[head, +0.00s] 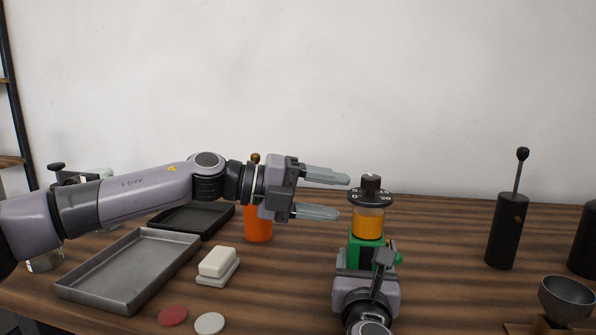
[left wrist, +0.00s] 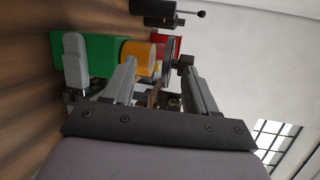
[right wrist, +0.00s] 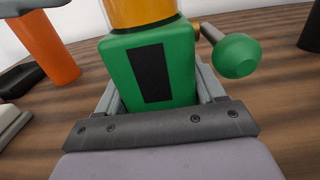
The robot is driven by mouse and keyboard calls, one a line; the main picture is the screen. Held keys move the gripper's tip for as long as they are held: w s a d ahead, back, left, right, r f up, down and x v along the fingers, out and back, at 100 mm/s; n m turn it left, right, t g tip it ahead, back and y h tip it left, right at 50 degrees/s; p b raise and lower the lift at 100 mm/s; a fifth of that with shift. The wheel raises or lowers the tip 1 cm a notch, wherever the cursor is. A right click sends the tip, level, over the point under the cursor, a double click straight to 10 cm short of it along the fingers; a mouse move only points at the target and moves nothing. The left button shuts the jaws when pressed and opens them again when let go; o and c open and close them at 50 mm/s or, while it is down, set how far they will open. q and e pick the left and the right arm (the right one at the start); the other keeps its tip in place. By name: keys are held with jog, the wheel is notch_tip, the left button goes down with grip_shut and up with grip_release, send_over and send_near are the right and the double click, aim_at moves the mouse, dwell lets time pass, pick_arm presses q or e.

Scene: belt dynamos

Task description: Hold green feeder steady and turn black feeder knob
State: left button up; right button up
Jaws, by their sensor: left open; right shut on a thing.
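The green feeder (head: 367,240) stands upright on the table, with an amber cylinder (head: 368,221), a dark disc (head: 370,197) and a black knob (head: 371,183) on top. My right gripper (right wrist: 152,95) is shut on the green base, one finger on each side. A green ball handle (right wrist: 236,55) sticks out at the base's right. My left gripper (head: 345,197) is open, its fingers level and pointing right, just left of the disc and knob. In the left wrist view, the knob (left wrist: 186,63) shows near the fingertips; I cannot tell whether they touch.
An orange bottle (head: 258,225) stands behind my left gripper. A grey tray (head: 85,295), a dark tray (head: 225,220) and white blocks (head: 217,262) lie at the left. A black grinder (head: 505,232) and a metal bowl (head: 566,300) stand at the right.

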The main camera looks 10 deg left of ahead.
pick_arm(q)
jog(key=w+a+r+n+g+h, duration=0.1)
jog(key=a+r+n+g+h, duration=0.2)
jog(key=n, duration=1.2)
jog(key=shift+w+a+r+g, duration=0.15)
jog(key=shift+w+a+g, duration=0.15)
jog(key=shift+a+g, duration=0.9)
jog(key=shift+d, duration=0.25)
